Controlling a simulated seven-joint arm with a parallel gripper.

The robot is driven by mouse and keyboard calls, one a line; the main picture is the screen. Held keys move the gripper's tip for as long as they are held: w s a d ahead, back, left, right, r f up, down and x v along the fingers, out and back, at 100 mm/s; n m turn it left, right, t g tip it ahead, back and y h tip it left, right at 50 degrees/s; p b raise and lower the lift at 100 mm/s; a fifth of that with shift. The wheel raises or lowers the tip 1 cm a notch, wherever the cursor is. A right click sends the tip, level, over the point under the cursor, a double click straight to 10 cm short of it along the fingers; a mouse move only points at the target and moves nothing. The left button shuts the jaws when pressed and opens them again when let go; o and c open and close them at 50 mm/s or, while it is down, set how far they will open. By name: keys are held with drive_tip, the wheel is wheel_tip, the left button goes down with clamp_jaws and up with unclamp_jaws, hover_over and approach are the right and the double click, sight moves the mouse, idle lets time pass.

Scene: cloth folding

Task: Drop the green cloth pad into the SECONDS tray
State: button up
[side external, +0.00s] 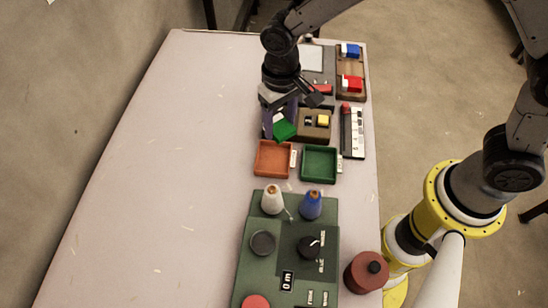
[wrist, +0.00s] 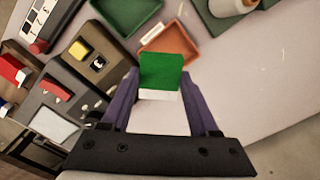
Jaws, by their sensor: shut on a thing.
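The green cloth pad (side external: 284,131) is held between the purple fingers of my gripper (side external: 280,121), raised above the table. In the wrist view the pad (wrist: 161,70) has a white strip along its near edge and sits between the two fingertips (wrist: 160,98). An orange tray (side external: 271,158) and a green tray (side external: 320,163) stand side by side, just toward the viewer from the pad in the side view. Both look empty. Each has a small white label, too small to read, so I cannot tell which is SECONDS. In the wrist view the orange tray (wrist: 172,42) lies just beyond the pad.
A brown holder (side external: 314,125) with a yellow block stands right of my gripper. A white-topped strip (side external: 353,132) and a block box (side external: 351,75) are farther right. A green machine panel (side external: 262,270) with white and blue cones is nearer the viewer. The table's left is clear.

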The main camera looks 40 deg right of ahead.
drive_tip(key=shift+f, duration=1.8)
drive_tip(key=o, duration=1.4)
wheel_tip(320, 180, up, 14)
drive_tip(key=shift+f, duration=0.1)
drive_tip(key=shift+d, duration=0.1)
